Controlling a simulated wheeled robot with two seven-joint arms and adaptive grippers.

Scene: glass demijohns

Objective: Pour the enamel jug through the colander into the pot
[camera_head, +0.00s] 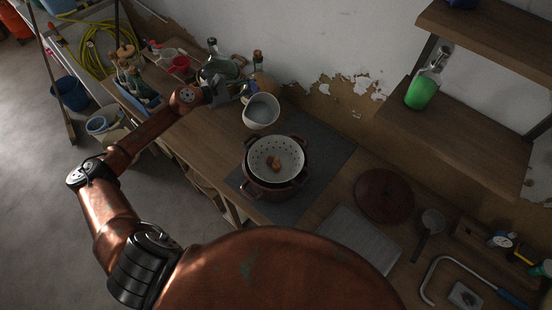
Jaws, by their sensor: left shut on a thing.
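The white enamel jug (261,111) is held by my left gripper (240,97), at the upper left of the pot. Its mouth faces up toward the camera, and the inside looks greyish. I cannot tell whether it is tilted or how high it is. The white colander (268,151), with dark holes, sits in the mouth of the dark red pot (262,190). A small orange-brown lump (273,164) lies in the colander. The pot stands on a dark grey mat. My right gripper is not in view.
A dark red lid (384,195), a grey board (352,240) and a small pan (428,228) lie right of the mat. Glass demijohns (220,68) stand behind the left gripper. A green bottle (424,88) stands on the right shelf. The mat is clear right of the pot.

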